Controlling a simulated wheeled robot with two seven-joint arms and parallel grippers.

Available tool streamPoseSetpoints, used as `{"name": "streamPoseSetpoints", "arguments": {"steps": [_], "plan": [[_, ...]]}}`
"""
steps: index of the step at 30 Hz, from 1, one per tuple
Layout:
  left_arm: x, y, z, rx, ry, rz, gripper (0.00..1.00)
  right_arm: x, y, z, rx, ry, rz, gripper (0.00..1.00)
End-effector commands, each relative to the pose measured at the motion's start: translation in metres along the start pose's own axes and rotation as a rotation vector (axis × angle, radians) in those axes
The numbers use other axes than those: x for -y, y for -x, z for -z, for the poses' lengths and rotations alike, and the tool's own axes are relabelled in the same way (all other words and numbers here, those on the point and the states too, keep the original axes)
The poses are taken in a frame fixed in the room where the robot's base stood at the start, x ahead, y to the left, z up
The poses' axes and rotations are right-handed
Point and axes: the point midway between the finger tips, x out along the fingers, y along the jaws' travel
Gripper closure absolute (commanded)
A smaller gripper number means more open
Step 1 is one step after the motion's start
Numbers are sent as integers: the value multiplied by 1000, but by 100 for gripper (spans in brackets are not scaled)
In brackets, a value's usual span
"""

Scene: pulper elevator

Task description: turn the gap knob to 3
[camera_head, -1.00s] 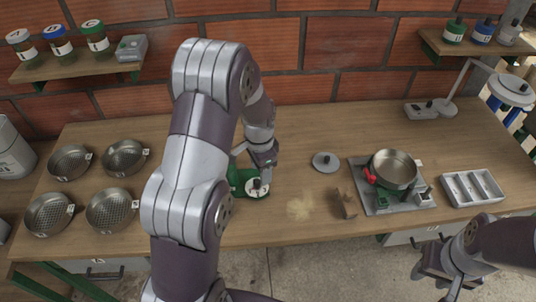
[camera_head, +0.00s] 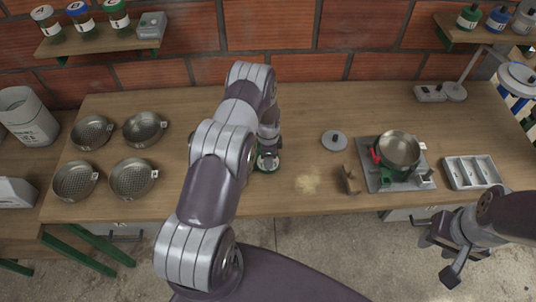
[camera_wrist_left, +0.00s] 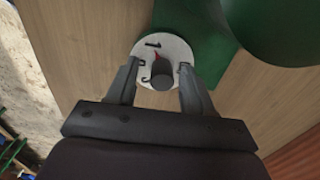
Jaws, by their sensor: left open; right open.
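The gap knob (camera_wrist_left: 160,76) is a dark round knob with a red pointer on a white numbered dial (camera_wrist_left: 170,46), seen in the left wrist view. The pointer is directed up and left, close to a mark like a 1. Other marks are partly hidden or hard to read. My left gripper (camera_wrist_left: 160,68) is open, with one finger on each side of the knob; I cannot tell whether they touch it. In the head view my left arm hides most of the green machine (camera_head: 270,167) carrying the dial. My right gripper (camera_head: 446,260) is open and empty, beyond the table's front edge.
Several sieves (camera_head: 133,178) stand at the left of the table (camera_head: 300,110). A grey lid (camera_head: 334,140), a brown block (camera_head: 350,180), a pan on a scale-like base (camera_head: 398,150) and a white divided tray (camera_head: 472,172) stand at the right.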

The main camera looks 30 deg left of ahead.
Motion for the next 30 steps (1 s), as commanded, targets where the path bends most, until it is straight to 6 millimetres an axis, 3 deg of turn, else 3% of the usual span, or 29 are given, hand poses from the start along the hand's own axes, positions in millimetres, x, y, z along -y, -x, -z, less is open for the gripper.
{"name": "streamPoseSetpoints", "arguments": {"steps": [5,6,10,11,22,30], "plan": [[0,0,0,0,0,0,48,0,0,0,0,0,0,57],[0,0,0,0,0,0,55,0,0,0,0,0,0,57],[0,0,0,0,0,0,97,0,0,0,0,0,0,57],[0,0,0,0,0,0,100,0,0,0,0,0,0,57],[0,-1,0,0,47,1,100,0,-7,-1,0,0,0,57],[2,-3,0,-2,226,4,100,0,-27,-3,0,0,0,57]]}}
